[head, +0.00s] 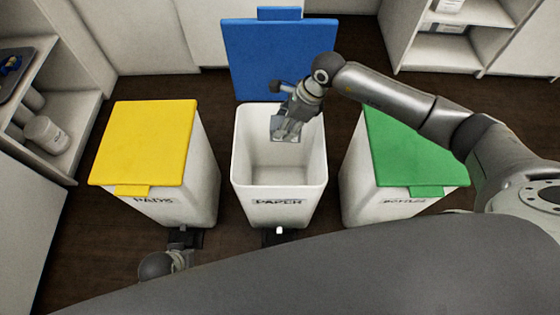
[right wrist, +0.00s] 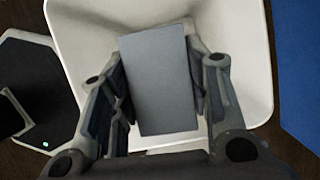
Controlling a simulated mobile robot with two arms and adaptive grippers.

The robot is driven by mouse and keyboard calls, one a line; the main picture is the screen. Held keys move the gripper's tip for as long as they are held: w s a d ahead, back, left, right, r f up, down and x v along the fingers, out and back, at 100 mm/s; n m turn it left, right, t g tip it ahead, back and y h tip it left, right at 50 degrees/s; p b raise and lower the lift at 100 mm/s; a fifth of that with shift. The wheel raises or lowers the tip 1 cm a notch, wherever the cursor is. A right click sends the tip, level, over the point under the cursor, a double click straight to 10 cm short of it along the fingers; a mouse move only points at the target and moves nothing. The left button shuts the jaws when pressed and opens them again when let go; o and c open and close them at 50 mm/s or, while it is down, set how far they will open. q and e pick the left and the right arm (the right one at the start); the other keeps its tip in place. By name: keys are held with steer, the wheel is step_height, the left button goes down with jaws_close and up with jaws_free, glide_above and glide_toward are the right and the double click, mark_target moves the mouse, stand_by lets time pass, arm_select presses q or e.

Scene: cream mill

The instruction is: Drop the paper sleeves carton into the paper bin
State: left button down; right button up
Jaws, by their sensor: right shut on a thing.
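The paper bin (head: 280,196) is the white middle bin with a PAPER label. Its blue lid (head: 265,60) stands open behind it. My right gripper (head: 290,116) is over the bin's opening, shut on the grey paper sleeves carton (head: 286,130). In the right wrist view the carton (right wrist: 160,80) sits between the two fingers (right wrist: 160,95), with the white bin's interior (right wrist: 85,35) around and below it. The carton's lower end is clear of the bin floor as far as I can see. My left gripper (head: 178,260) is low by the yellow-lidded bin, small and unclear.
A bin with a shut yellow lid (head: 147,142) stands on the left. A bin with a shut green lid (head: 405,150) stands on the right, partly behind my right arm. Shelves (head: 50,130) line the left side. Dark floor (head: 200,90) shows between the bins and cabinets.

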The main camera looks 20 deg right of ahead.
steer(key=o, duration=0.9)
steer(key=v, duration=1.2)
steer(key=shift+a, duration=0.1)
steer(key=shift+a, duration=0.1)
